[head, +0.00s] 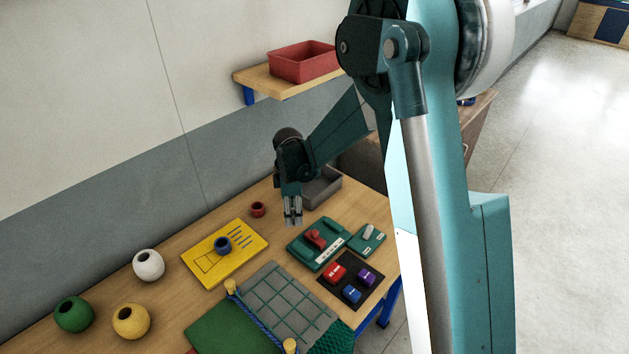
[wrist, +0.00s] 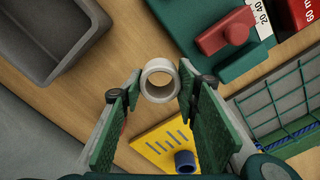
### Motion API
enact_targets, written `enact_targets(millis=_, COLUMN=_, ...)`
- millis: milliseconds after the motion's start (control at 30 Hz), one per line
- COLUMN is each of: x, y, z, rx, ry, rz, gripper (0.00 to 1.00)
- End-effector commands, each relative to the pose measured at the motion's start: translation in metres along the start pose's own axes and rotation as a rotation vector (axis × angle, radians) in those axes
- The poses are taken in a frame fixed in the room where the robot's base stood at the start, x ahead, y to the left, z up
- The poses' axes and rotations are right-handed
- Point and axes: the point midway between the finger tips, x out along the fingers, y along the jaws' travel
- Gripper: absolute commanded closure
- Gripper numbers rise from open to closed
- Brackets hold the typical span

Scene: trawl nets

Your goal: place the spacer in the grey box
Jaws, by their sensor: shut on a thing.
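The spacer (wrist: 160,80) is a short pale grey-white tube, seen end-on between my fingertips in the wrist view. My gripper (head: 293,218) is shut on it and holds it above the table, pointing down. The spacer is hard to make out in the head view. The grey box (head: 326,187) stands on the table just behind and right of my gripper, partly hidden by it. In the wrist view the grey box (wrist: 80,50) is at the upper left, apart from the spacer; its visible inside looks empty.
A green unit (head: 312,257) with a red part lies right of my gripper. A yellow board (head: 214,265) with a blue ring (head: 223,244) lies to the left. A small red ring (head: 258,209) stands nearby. A red bin (head: 300,62) sits on a wall shelf.

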Motion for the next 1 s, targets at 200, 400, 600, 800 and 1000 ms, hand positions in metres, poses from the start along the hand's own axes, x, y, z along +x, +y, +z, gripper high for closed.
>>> enact_targets(millis=200, x=-0.006, y=0.017, z=0.061, rx=0.008, ry=0.000, rz=0.000, gripper=0.80)
enact_targets(millis=400, x=-0.012, y=0.028, z=0.114, rx=0.011, ry=0.000, rz=0.000, gripper=0.80)
enact_targets(millis=600, x=-0.018, y=0.034, z=0.167, rx=0.014, ry=0.000, rz=0.000, gripper=0.80)
enact_targets(millis=800, x=-0.022, y=0.037, z=0.208, rx=0.014, ry=0.000, rz=0.000, gripper=0.80)
enact_targets(millis=1000, x=-0.025, y=0.038, z=0.228, rx=0.014, ry=0.000, rz=0.000, gripper=0.80)
